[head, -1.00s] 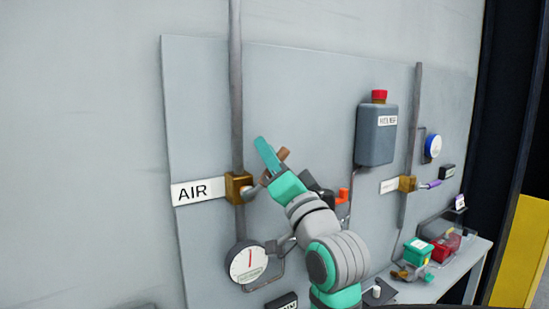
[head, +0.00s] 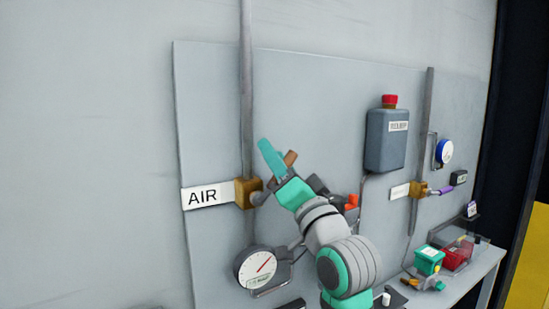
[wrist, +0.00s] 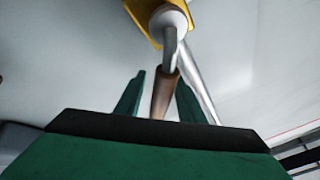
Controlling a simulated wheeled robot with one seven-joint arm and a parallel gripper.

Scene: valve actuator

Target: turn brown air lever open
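The brown air lever (head: 291,157) sticks out up and to the right from the brass valve (head: 247,193) on the grey pipe, beside the AIR label (head: 207,196). My gripper (head: 270,158) is at the lever, with a teal finger partly in front of it. In the wrist view the brown lever grip (wrist: 164,95) lies between my two green fingers (wrist: 160,92). A gap shows between the left finger and the lever; the right finger is very close, and I cannot tell if it touches. The valve's metal stem shows ahead.
A round gauge (head: 258,267) sits below the valve, its red needle pointing up and right. To the right are a grey box with a red button (head: 389,101), a second valve with a purple lever (head: 440,190), and a shelf with green and red boxes (head: 428,261).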

